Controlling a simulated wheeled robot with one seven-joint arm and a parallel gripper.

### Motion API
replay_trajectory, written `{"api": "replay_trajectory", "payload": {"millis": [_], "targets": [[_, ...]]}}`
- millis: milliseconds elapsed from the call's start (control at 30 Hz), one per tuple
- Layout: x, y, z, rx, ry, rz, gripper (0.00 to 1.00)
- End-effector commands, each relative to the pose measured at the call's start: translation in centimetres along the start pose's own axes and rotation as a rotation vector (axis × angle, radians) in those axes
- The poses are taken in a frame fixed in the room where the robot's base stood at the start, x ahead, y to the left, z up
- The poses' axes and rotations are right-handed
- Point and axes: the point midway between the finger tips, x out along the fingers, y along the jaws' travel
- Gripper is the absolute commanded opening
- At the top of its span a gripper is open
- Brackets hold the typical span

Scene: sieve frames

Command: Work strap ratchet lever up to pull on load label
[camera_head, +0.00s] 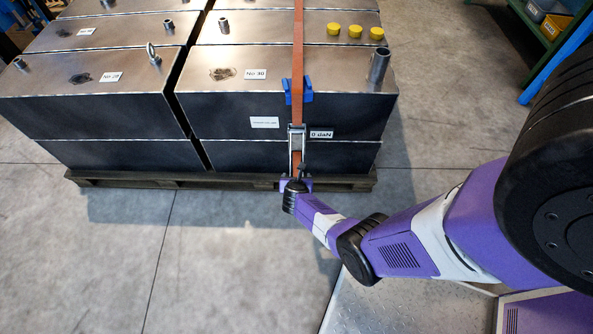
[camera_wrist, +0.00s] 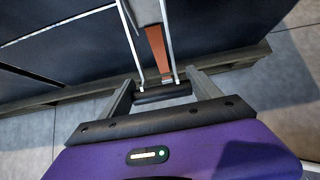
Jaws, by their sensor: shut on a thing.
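The ratchet lever (camera_head: 291,142) is a metal frame hanging at the front of the stacked dark boxes, on the orange strap (camera_head: 298,60). In the wrist view the lever's two metal side bars run down to a black cross grip (camera_wrist: 163,93). My gripper (camera_wrist: 163,90) is shut on this grip, with a finger at each end. In the head view my gripper (camera_head: 296,180) is at the lever's lower end, its fingers mostly hidden by my wrist. The load label (camera_head: 321,134), right of the lever, reads "0 daN".
A blue corner protector (camera_head: 278,92) sits under the strap at the box edge. The boxes stand on a dark pallet (camera_head: 140,179). Metal stubs, an eye bolt (camera_head: 153,54) and yellow caps (camera_head: 355,31) stand on top. A green shelf is at upper right. The floor at left is clear.

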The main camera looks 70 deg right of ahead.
Motion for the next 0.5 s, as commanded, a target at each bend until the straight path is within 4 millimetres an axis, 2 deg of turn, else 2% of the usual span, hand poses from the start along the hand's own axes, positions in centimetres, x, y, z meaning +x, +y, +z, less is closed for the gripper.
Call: {"api": "replay_trajectory", "payload": {"millis": [500], "targets": [[-4.8,0.0,1.7,-0.005,0.011,0.001,0.0]]}}
